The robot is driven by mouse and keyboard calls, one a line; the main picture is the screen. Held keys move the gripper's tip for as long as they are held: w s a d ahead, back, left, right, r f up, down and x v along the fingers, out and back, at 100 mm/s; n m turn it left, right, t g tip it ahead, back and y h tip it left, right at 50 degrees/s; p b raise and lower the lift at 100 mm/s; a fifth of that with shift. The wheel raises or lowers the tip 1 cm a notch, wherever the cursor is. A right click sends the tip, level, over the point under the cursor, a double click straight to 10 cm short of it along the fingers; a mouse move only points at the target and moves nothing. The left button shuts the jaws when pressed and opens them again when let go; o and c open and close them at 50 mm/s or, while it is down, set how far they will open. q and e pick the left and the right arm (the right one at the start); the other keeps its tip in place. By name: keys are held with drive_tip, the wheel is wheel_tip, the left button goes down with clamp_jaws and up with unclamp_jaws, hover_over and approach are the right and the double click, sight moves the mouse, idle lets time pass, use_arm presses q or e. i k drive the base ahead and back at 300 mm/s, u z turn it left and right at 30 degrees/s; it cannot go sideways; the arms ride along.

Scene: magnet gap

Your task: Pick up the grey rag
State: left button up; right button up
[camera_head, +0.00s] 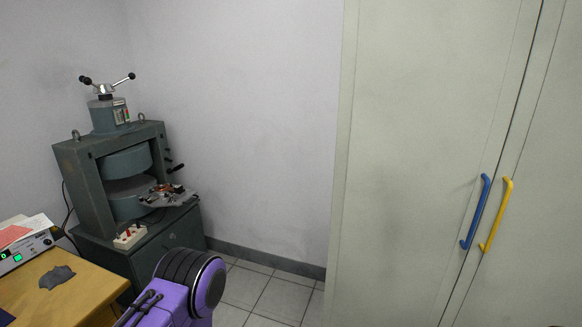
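A dark grey rag (57,277) lies crumpled and flat on the wooden table (88,297) at the lower left. Part of my own arm, purple with a black ribbed joint, shows at the bottom middle, to the right of the table. Neither of my grippers is in view, and nothing is touching the rag.
An instrument with a green display (24,251) and papers on top stands behind the rag. A large grey-green magnet (85,185) stands behind the table. A tall cabinet (420,150) with a blue handle (475,212) and a yellow handle (496,215) fills the right. Tiled floor (275,297) is clear between.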

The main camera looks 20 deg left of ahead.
sight(60, 275)
drive_tip(key=u, duration=0.85)
drive_tip(key=i, duration=1.15)
drive_tip(key=u, duration=1.05)
